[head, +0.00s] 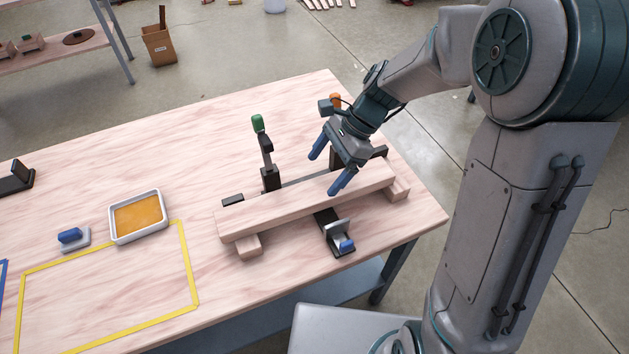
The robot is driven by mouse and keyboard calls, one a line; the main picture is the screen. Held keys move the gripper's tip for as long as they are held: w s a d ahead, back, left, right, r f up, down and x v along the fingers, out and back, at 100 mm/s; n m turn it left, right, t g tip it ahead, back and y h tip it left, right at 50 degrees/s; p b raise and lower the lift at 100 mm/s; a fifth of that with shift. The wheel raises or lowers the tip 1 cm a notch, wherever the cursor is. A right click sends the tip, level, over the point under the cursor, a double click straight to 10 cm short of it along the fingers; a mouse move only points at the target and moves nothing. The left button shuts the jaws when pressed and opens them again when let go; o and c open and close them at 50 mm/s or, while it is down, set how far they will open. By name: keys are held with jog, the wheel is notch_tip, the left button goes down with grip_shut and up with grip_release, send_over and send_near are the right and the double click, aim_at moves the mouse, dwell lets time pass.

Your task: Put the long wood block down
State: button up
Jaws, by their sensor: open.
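The long wood block (290,210) lies across shorter wood pieces near the right end of the table, one (248,246) under its left end and one (398,188) under its right end. My gripper (329,170) is above the right half of the block, with its two blue fingers spread apart. One finger is at the block's far side and the other is over its near part. Whether a finger touches the block cannot be told.
A green-topped clamp (267,155) stands behind the block. A black and grey fixture with a blue knob (340,242) sticks out in front of it. A white tray (163,214) with orange contents and a small blue-topped item (70,237) stand left. The yellow-taped area (110,290) is clear.

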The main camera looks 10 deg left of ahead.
jog(key=s+d+r+n+t+h, duration=0.3)
jog(key=s+d+n, duration=0.3)
jog(key=d, duration=0.3)
jog(key=s+d+r+n+t+h, duration=0.2)
jog(key=s+d+r+n, duration=0.3)
jog(key=d, duration=0.5)
jog(key=shift+s+n+t+h, duration=0.4)
jog(key=shift+s, duration=0.1)
